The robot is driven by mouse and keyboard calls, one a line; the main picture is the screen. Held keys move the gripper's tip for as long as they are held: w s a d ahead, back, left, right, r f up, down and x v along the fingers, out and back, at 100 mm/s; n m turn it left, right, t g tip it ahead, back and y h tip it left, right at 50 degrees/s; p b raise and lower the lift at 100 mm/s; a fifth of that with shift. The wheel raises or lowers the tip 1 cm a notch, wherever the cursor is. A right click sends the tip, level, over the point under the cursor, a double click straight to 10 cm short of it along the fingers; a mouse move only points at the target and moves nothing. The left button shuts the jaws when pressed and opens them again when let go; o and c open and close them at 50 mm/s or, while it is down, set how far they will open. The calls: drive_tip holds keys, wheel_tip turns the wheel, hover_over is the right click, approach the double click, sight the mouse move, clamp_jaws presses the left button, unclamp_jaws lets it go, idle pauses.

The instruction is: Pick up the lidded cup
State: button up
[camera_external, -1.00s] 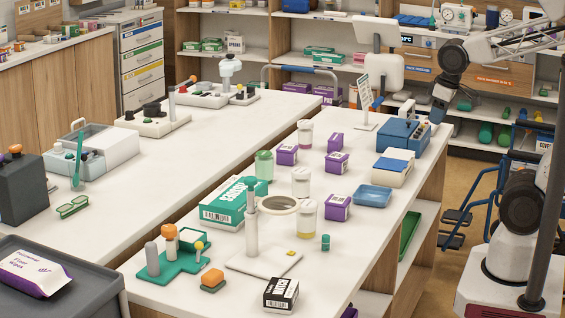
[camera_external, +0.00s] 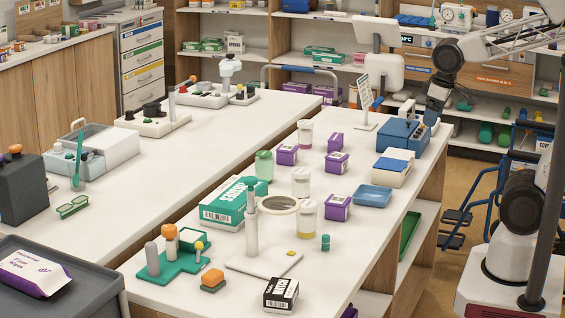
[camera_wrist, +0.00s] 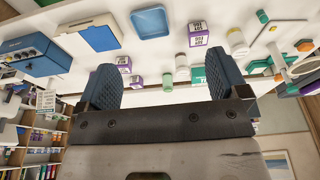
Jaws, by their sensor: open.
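Several lidded containers stand upright on the white table; I cannot tell which one the task calls the lidded cup. A green translucent cup (camera_external: 264,165) with a pale top stands beside the purple boxes. White-lidded jars stand at the back (camera_external: 305,134), in the middle (camera_external: 301,182) and, with yellow contents, in front (camera_external: 307,219). My gripper (camera_external: 431,114) is at the table's far right, beside the blue case and well away from these containers. In the wrist view my gripper (camera_wrist: 165,88) has its fingers wide apart with nothing between them; a white-lidded jar (camera_wrist: 237,41) shows beyond.
Purple boxes (camera_external: 337,207) stand close to the jars. A blue case (camera_external: 404,138), a blue-lidded box (camera_external: 394,167) and a blue tray (camera_external: 374,195) line the right side. A green-and-white carton (camera_external: 222,211) and a post stand (camera_external: 251,232) are left of the front jar.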

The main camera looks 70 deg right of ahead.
drive_tip(key=w+a+f+n, duration=0.25)
drive_tip(key=w+a, duration=0.25)
drive_tip(key=w, duration=0.5)
drive_tip(key=n+g, duration=0.3)
drive_tip(key=n, duration=0.3)
hover_over(307, 203)
drive_tip(key=f, duration=1.4)
drive_tip(key=shift+s+d+f, duration=0.1)
drive_tip(key=shift+d+f, duration=0.05)
drive_tip(key=shift+d, duration=0.05)
drive_tip(key=shift+a+f+n, duration=0.25)
drive_tip(key=shift+a, duration=0.05)
drive_tip(key=shift+f, duration=1.3)
drive_tip(key=shift+d+f, duration=0.1)
drive_tip(key=shift+f, duration=2.5)
